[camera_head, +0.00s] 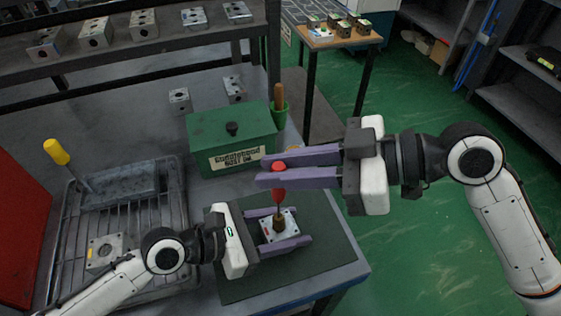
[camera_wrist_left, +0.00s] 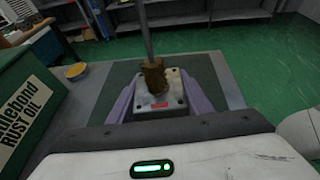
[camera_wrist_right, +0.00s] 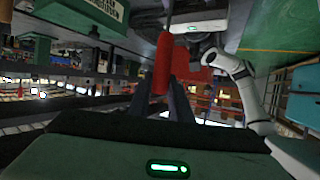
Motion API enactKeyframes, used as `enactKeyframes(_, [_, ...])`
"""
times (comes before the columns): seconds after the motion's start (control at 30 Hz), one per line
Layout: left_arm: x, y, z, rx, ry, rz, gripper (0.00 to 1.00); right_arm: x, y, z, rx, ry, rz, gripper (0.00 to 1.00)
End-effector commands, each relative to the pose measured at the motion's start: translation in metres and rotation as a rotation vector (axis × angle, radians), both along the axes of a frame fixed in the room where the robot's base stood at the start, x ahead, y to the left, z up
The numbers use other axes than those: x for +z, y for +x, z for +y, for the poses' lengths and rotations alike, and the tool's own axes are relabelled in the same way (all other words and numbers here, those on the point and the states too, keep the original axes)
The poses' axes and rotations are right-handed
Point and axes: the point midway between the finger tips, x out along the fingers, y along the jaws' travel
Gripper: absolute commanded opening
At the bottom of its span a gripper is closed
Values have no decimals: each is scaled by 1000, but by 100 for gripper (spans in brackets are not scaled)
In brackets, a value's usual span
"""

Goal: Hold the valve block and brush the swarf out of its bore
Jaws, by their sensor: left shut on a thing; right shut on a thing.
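The pale metal valve block (camera_head: 290,223) is over the dark green mat (camera_head: 325,222). My left gripper (camera_head: 299,227) is shut on its two sides. In the left wrist view the block (camera_wrist_left: 172,92) sits between the purple fingers. My right gripper (camera_head: 262,171) is shut on the brush's red handle (camera_head: 279,188), above the block. The brush is about upright. Its brown bristle head (camera_head: 279,222) is at the block's top face, where the bore is hidden. How deep it sits cannot be told. The right wrist view shows the red handle (camera_wrist_right: 163,62) between the fingers.
A green rust oil box (camera_head: 215,138) stands behind the mat, with a green cup (camera_head: 279,115) holding a wooden-handled tool beside it. A wire rack tray (camera_head: 165,215) at the left holds another block (camera_head: 107,250) and a yellow-handled tool (camera_head: 57,152). The mat's right part is clear.

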Motion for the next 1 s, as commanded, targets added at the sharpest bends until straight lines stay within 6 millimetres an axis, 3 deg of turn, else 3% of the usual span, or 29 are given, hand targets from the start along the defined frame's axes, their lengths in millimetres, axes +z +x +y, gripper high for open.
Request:
enactKeyframes(0.6, [0, 0, 0, 0, -1, -1, 9, -25, 0, -1, 0, -8, 6, 0])
enactKeyframes(1.0, [0, 0, 0, 0, -1, -1, 9, -20, 0, -1, 1, -5, 1, 0])
